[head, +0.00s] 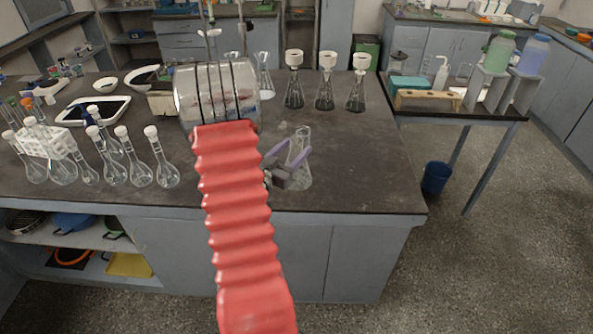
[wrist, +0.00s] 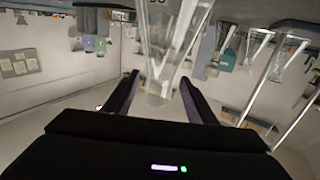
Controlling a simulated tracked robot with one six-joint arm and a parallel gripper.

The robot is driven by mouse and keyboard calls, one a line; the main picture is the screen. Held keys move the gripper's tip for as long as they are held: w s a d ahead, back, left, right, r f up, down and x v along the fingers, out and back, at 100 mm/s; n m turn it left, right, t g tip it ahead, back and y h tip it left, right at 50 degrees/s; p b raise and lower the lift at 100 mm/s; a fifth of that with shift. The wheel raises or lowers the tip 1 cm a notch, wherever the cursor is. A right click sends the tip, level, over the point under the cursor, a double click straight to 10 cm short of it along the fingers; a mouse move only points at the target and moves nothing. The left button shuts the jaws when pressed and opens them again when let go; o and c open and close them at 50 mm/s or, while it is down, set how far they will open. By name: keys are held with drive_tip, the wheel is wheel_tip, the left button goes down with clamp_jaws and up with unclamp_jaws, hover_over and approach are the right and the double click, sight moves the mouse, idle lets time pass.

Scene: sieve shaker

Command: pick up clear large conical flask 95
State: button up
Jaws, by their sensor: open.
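A clear conical flask (head: 300,178) stands upright on the dark bench near its front edge, right of my red-sleeved arm. My gripper (head: 299,146) is open, with its purple fingers at either side of the flask's neck. In the wrist view the flask (wrist: 168,45) appears upside down, its narrow neck toward my gripper (wrist: 159,77). The neck shows between the two fingers, with a gap on each side and no clear contact. Part of the flask's lower left side is hidden behind the gripper in the head view. I cannot read its marking.
A metal drum-shaped apparatus (head: 217,92) stands left of the flask, behind my arm. Several stoppered conical flasks (head: 325,95) stand farther back. Several round-bottomed flasks (head: 140,172) and a white rack (head: 48,143) are at the left. The bench right of the flask is clear.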

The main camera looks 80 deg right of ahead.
drive_tip(key=shift+x, duration=0.85)
drive_tip(key=shift+c, duration=0.4)
clamp_jaws()
